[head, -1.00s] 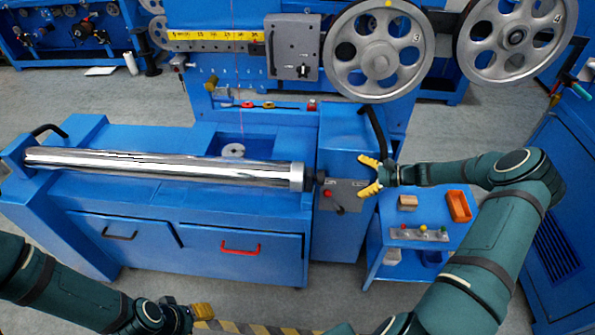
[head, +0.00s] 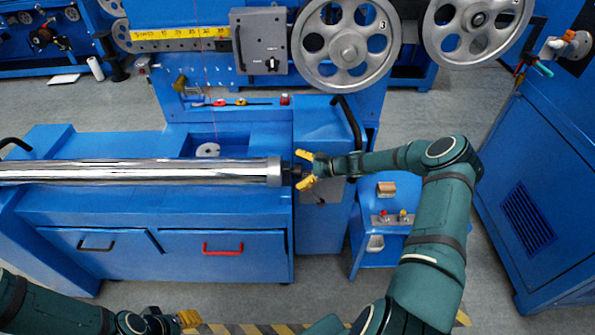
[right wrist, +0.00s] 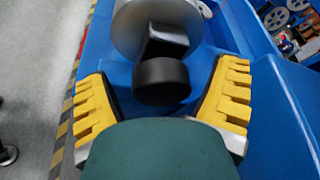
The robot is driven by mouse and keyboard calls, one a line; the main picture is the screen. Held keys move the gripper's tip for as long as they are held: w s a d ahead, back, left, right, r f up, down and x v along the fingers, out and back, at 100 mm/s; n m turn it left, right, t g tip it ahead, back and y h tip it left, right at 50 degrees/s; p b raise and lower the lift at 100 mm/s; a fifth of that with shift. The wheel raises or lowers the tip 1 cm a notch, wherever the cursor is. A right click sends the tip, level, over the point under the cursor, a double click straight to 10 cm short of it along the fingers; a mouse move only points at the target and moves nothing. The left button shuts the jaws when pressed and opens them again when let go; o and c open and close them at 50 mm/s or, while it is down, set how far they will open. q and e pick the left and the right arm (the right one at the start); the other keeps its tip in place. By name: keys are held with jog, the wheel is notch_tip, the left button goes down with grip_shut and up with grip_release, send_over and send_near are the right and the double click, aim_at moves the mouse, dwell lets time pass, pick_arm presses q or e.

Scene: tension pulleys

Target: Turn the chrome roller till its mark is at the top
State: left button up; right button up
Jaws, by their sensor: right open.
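The chrome roller (head: 150,171) lies across the top of the blue machine in the head view, its left end cut off by the picture edge. At its right end is a dark knob (head: 296,173), seen close in the right wrist view (right wrist: 162,80) with the roller's end disc (right wrist: 150,25) behind it. No mark on the roller can be made out. My right gripper (head: 307,168) is open, its yellow fingers (right wrist: 165,105) on either side of the black knob and apart from it. My left gripper (head: 188,318) is low at the bottom edge; its opening cannot be judged.
Two spoked pulleys (head: 345,45) and a grey box (head: 258,40) stand behind the roller. A blue side cart (head: 365,250) with a button panel (head: 393,219) and a brown block (head: 386,189) sits below my right forearm. Blue cabinet (head: 525,190) at right; grey floor between.

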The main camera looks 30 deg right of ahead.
jog(key=shift+w+a, duration=0.1)
jog(key=shift+a, duration=0.05)
jog(key=c, duration=1.2)
jog(key=shift+f, duration=0.1)
jog(key=n+t+b, duration=0.2)
jog(key=n, duration=0.1)
jog(key=shift+f, duration=0.2)
jog(key=n+t+b, duration=0.1)
jog(key=n, duration=0.1)
jog(key=n+t+b, duration=0.1)
jog(key=n+b, duration=0.1)
jog(key=shift+s+f+n, duration=0.2)
jog(key=shift+n, duration=0.1)
jog(key=shift+n+t+y+b, duration=0.4)
jog(key=shift+n+t+b, duration=0.3)
jog(key=shift+n+b, duration=0.75)
jog(key=shift+a+n, duration=0.1)
jog(key=shift+n, duration=0.35)
